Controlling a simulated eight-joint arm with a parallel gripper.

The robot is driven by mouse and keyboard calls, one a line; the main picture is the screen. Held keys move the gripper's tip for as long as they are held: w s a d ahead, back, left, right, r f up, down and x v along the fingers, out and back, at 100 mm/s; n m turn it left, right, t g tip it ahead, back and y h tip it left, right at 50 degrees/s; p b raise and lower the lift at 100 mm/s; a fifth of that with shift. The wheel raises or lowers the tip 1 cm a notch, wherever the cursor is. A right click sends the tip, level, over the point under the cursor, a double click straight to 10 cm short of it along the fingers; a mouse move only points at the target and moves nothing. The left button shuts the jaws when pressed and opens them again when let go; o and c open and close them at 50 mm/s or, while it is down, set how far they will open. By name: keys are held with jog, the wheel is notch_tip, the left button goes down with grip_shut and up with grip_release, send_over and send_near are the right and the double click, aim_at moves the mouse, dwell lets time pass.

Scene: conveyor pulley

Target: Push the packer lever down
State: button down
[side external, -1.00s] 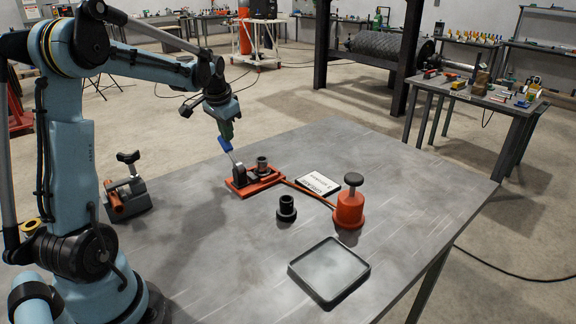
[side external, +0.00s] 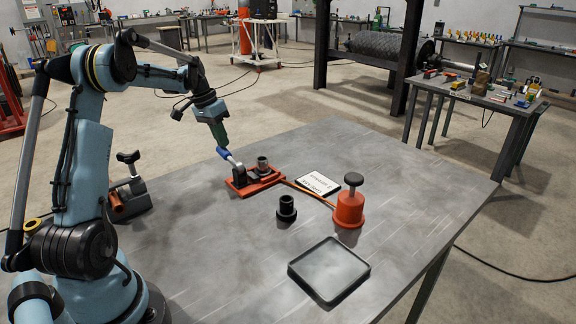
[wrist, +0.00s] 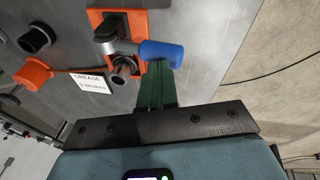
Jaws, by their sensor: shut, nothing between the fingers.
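The packer (side external: 252,181) has a red base on the table with a bearing-like part on it and a lever with a blue handle (side external: 224,154). The lever leans up and to the left from the base in the side view. In the wrist view the blue handle (wrist: 162,53) lies across the tips of my green fingers. My gripper (side external: 222,145) is shut and empty, pointing down at the handle's outer end. It also shows in the wrist view (wrist: 159,68). The fingertips look in contact with the handle, though the exact contact is hidden.
A red can with a black knob (side external: 349,206) stands right of the packer, linked by an orange hose. A white card (side external: 317,184), a black collar (side external: 287,207) and a shallow tray (side external: 330,270) lie nearby. A grey clamp-like device (side external: 128,191) stands left.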

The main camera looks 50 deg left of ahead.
jog(key=shift+a+f, duration=0.5)
jog(key=shift+f, duration=0.3)
